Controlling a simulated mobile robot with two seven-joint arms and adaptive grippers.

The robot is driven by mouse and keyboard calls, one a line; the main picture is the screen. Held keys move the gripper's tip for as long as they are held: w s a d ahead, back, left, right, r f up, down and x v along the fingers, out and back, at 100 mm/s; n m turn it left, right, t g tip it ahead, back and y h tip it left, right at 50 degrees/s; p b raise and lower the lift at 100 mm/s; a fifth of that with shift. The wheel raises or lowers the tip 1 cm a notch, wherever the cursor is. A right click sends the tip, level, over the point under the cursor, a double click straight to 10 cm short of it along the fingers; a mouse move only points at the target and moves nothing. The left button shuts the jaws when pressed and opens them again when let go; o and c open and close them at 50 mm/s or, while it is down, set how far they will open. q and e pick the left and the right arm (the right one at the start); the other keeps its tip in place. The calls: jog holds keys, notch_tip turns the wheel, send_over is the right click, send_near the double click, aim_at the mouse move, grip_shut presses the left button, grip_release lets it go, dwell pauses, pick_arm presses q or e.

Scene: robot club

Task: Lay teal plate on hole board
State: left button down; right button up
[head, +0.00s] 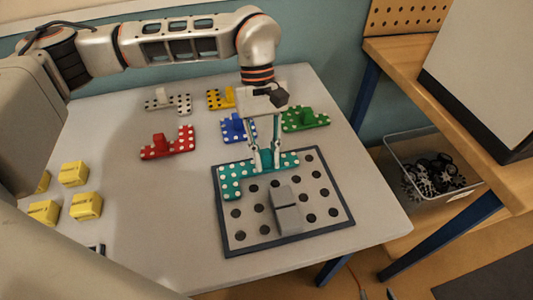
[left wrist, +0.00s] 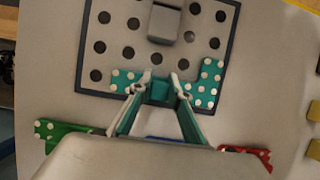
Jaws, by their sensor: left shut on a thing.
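The teal plate (head: 231,184) is L-shaped with white dots and a raised teal grip. My left gripper (head: 266,163) is shut on that grip. The plate is over the far left part of the hole board (head: 255,238), a grey board with dark holes and a dark rim. In the left wrist view, the teal plate (left wrist: 209,80) overlaps the board's rim at one corner, and my left gripper (left wrist: 161,82) pinches its grip. I cannot tell whether the plate touches the board. My right gripper is not in view.
A grey block piece (head: 287,212) occupies the board's middle. Red (head: 165,145), white (head: 170,101), yellow (head: 216,98), blue (head: 233,129) and green (head: 306,119) plates lie behind it. Several yellow blocks (head: 86,206) sit at left. A bin of gears (head: 437,172) stands at right.

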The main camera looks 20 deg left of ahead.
pick_arm(q)
jog(key=c, duration=1.8)
grip_release()
